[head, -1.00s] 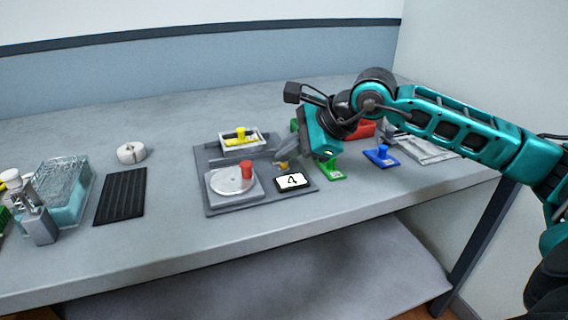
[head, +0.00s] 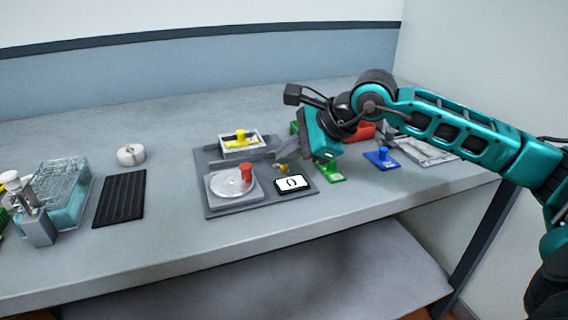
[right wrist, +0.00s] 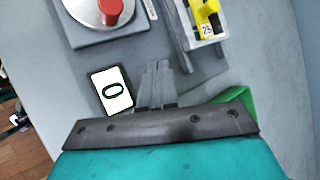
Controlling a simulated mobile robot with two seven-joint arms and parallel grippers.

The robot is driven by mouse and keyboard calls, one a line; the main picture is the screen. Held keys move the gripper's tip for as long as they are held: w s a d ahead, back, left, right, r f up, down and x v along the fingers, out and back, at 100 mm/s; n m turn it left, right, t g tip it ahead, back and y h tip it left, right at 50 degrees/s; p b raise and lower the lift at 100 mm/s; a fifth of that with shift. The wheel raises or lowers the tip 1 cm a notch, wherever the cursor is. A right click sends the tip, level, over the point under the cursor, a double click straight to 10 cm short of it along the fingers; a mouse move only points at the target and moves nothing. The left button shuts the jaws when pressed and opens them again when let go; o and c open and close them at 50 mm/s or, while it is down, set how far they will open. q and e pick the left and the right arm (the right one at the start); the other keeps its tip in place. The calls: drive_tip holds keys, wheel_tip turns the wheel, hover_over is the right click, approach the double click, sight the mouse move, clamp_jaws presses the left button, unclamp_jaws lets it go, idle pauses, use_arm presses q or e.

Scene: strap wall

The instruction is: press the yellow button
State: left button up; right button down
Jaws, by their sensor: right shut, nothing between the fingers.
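The small yellow button (head: 282,168) sits on the grey panel (head: 212,205), just behind a display (head: 292,183) that reads 0. The display also shows in the right wrist view (right wrist: 112,90). My right gripper (head: 279,156) is shut and empty, its fingertips close above and beside the button. Whether they touch it, I cannot tell. In the right wrist view the shut fingers (right wrist: 157,70) lie over the panel, and the button is not visible there, probably hidden by them. My left gripper is not in view.
On the panel stand a dial with a red knob (head: 246,173) and a tray with a yellow handle (head: 240,137). Green (head: 330,172) and blue (head: 382,156) pieces lie right of it. A black ribbed mat (head: 120,197) and white roll (head: 131,154) lie left.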

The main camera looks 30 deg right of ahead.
drive_tip(key=shift+r, duration=0.55)
wheel_tip(320, 180, up, 5)
drive_tip(key=p, duration=0.4)
idle(0.8)
